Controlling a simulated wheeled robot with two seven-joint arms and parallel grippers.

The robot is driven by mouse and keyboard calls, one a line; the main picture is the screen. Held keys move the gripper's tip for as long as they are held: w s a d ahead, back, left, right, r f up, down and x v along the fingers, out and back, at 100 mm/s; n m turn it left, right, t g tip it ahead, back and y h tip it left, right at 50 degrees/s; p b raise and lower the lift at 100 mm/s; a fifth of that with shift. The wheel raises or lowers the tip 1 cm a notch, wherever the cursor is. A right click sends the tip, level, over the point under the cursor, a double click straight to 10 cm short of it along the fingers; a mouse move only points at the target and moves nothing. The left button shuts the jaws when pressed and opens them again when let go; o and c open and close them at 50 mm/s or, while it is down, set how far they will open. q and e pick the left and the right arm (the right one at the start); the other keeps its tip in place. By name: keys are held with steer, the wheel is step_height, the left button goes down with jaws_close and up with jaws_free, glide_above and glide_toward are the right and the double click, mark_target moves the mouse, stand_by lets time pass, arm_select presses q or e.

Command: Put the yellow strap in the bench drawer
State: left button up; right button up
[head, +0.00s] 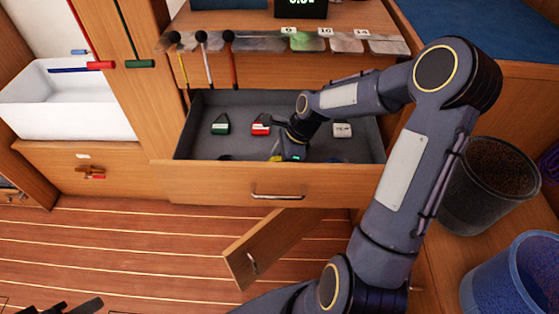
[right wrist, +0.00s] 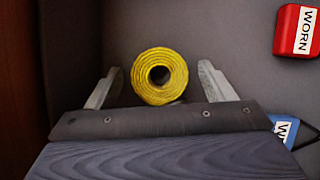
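The bench drawer (head: 224,178) is pulled open below the worktop. A rolled yellow strap (right wrist: 159,76) lies on the grey drawer floor, its round end with a dark hole showing in the right wrist view. Only a sliver of yellow (head: 275,155) shows in the head view beside my gripper. My right gripper (head: 284,155) reaches down inside the drawer. In the right wrist view its fingers (right wrist: 160,85) stand apart on either side of the strap, with a gap at each side. A dark part of my left gripper (head: 70,307) shows at the bottom left edge, mostly cut off.
The drawer also holds a green-tagged item (head: 220,125), a red one (head: 261,125) marked WORN in the right wrist view, and a white-labelled one (head: 342,130). A blue tag (right wrist: 284,130) lies near my right finger. A cabinet door (head: 270,245) hangs open below. Bins stand at right.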

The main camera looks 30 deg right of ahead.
steer(key=shift+r, duration=0.1)
steer(key=shift+d+r, duration=0.15)
steer(key=shift+r, duration=0.15)
steer(key=p+v, duration=0.5)
steer(key=v, duration=0.6)
steer(key=s+a+r+n+t, duration=0.1)
steer(key=s+a+r+n, duration=0.1)
steer(key=s+n, duration=0.4)
steer(key=s+a+r+n+t, duration=0.1)
steer(key=s+a+r+n, duration=0.2)
steer(key=s+a+n, duration=0.2)
steer(key=s+a+r+n+t, duration=0.1)
steer(key=s+a+r+n, duration=0.1)
steer(key=s+n, duration=0.6)
steer(key=shift+s+a+r+n+t, duration=0.2)
steer(key=shift+a+r+n+t, duration=0.15)
steer(key=shift+a+n, duration=0.65)
steer(key=shift+d, duration=0.1)
step_height(320, 180, up, 22)
steer(key=p, duration=2.1)
steer(key=shift+p, duration=0.35)
